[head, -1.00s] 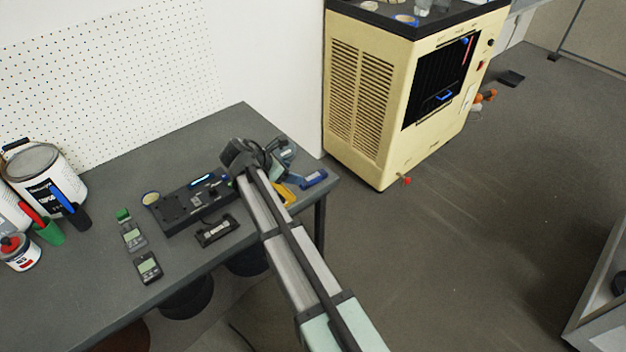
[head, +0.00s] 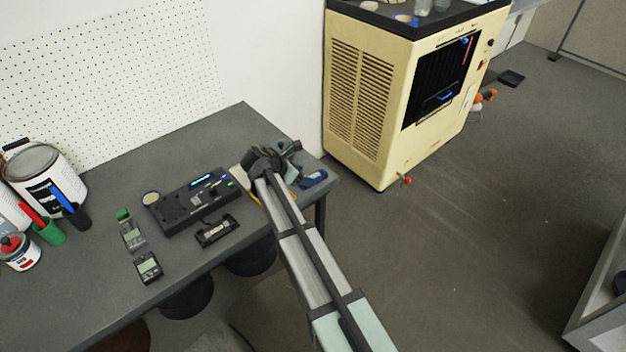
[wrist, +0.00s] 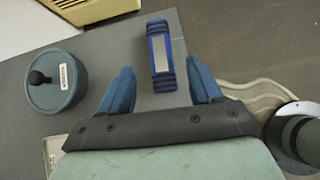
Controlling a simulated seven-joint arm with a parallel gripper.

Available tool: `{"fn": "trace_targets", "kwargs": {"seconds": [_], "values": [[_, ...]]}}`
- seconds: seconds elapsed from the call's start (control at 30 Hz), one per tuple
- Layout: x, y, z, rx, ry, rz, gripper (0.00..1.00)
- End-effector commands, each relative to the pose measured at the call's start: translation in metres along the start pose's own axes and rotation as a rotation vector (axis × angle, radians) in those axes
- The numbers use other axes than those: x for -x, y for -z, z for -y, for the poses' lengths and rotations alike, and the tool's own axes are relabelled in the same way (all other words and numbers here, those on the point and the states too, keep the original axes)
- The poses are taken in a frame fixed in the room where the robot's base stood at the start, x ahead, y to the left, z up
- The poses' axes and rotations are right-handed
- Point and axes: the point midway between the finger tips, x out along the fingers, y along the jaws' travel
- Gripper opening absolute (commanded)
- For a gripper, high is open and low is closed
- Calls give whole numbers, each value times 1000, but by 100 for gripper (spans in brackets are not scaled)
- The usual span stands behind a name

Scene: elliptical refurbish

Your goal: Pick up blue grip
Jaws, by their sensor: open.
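The blue grip (wrist: 160,56), a short blue bar with dark ribbed ends and a silver label, lies on the grey table. In the wrist view it is just ahead of my gripper (wrist: 162,84), between the lines of the two blue fingers. The fingers are apart with nothing between them, so my gripper is open. In the head view the blue grip (head: 314,179) lies near the table's right corner, just right of my gripper (head: 288,150). My arm partly covers that area.
A round teal pot with a black knob (wrist: 57,80) stands left of the grip. A metal cylinder (wrist: 302,138) shows at the right. A dark control box (head: 192,203) and a black holder (head: 216,231) lie left of my arm. The table edge is close to the grip.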

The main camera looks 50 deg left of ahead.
Motion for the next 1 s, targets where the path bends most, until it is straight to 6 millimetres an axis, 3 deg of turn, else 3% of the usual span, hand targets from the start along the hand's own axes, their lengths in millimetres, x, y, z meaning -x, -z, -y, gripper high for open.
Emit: {"fn": "trace_targets", "kwargs": {"seconds": [0.33,0.63,1.0], "values": [[-42,0,0,0,2,0,64],[-48,0,1,0,1,0,64],[-48,0,1,0,1,0,28]]}}
